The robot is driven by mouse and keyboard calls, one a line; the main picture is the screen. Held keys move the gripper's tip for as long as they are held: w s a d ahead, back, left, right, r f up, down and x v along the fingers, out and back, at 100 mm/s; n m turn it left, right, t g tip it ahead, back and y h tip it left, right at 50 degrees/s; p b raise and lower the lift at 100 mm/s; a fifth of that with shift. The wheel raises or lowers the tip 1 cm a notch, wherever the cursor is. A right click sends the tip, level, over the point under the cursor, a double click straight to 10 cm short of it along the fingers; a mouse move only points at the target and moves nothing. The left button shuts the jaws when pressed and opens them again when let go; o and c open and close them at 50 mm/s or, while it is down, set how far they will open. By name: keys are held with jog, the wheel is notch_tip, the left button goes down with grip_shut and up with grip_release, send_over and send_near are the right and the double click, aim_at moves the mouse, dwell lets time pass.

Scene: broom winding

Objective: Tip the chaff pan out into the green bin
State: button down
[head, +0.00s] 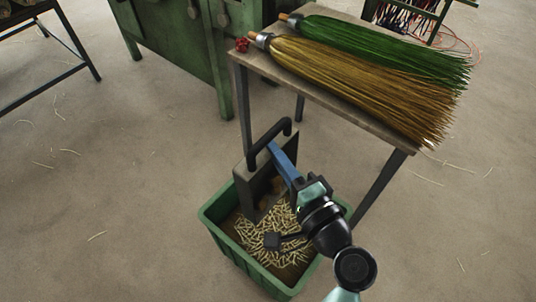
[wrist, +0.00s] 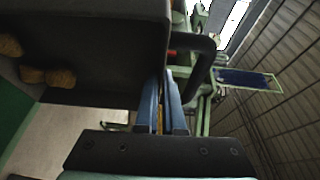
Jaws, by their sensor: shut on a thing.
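The dark grey chaff pan (head: 252,196) stands tipped steeply on edge over the green bin (head: 240,262), its lower end at or inside the bin. Its black handle (head: 268,138) arches at the top. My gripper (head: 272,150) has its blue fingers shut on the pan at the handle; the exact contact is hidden. Pale chaff (head: 265,238) lies in the bin. In the wrist view, the pan (wrist: 95,70) fills the upper left, with several brown lumps (wrist: 32,75) still against its inside. The handle (wrist: 200,75) shows beside the fingers (wrist: 162,105).
A small table (head: 330,92) stands just behind the bin, bearing a green broom (head: 390,50) and a yellow-brown broom (head: 350,85). A green cabinet (head: 185,50) is behind. Stray straws lie on the otherwise open floor left and right.

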jog(key=s+d+f+m+t+b, duration=0.2)
jog(key=d+b, duration=0.4)
jog(key=b, duration=0.6)
jog(key=s+d+f+m+t+y+b, duration=0.1)
jog(key=s+d+f+m+t+b, duration=0.2)
jog(key=b, duration=0.9)
jog(key=shift+s+d+f+m+t+y+b, duration=0.15)
jog(key=shift+s+d+m+t+y+b, duration=0.2)
jog(key=shift+s+d+t, duration=1.3)
jog(key=shift+s+a+t, duration=0.2)
jog(key=shift+t, duration=0.15)
